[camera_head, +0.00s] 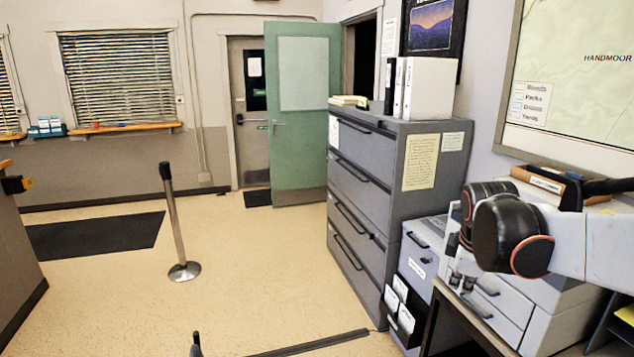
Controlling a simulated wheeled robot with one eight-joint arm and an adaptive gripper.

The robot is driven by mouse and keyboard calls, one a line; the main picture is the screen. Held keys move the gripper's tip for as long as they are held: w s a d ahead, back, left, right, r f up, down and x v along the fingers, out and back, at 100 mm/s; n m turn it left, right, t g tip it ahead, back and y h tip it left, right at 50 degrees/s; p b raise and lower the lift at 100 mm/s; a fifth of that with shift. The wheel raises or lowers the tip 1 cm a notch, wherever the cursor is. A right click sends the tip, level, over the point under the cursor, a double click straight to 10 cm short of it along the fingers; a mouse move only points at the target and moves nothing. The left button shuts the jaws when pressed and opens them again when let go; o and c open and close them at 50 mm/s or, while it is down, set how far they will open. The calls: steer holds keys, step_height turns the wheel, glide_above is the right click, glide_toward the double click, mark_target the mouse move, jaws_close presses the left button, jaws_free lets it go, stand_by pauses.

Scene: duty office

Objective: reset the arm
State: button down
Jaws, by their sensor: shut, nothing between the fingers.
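My arm comes in from the right edge, with white links and black rounded joints. My gripper (461,284) hangs below the bent arm, small and partly hidden behind the black joint. Its fingers are shut with nothing seen between them. It is in front of the white and grey office machine (490,312) at the lower right. I cannot tell whether it touches the machine.
A tall grey filing cabinet (400,205) stands left of the arm, with binders (428,88) on top. A smaller grey cabinet (418,262) stands beside the machine. A stanchion (175,220) stands on open floor at left.

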steer(key=s+a+f+m+t+b, duration=0.1)
steer(key=s+a+m, duration=0.4)
steer(key=s, duration=0.5)
steer(key=s+a+f+m+t+y, duration=0.1)
steer(key=s+a+m, duration=0.4)
steer(key=s, duration=0.5)
steer(key=shift+s+a+f+m+t+y+b, duration=0.3)
steer(key=shift+s+a+f+m+t+b, duration=0.1)
steer(key=shift+f+m, duration=0.55)
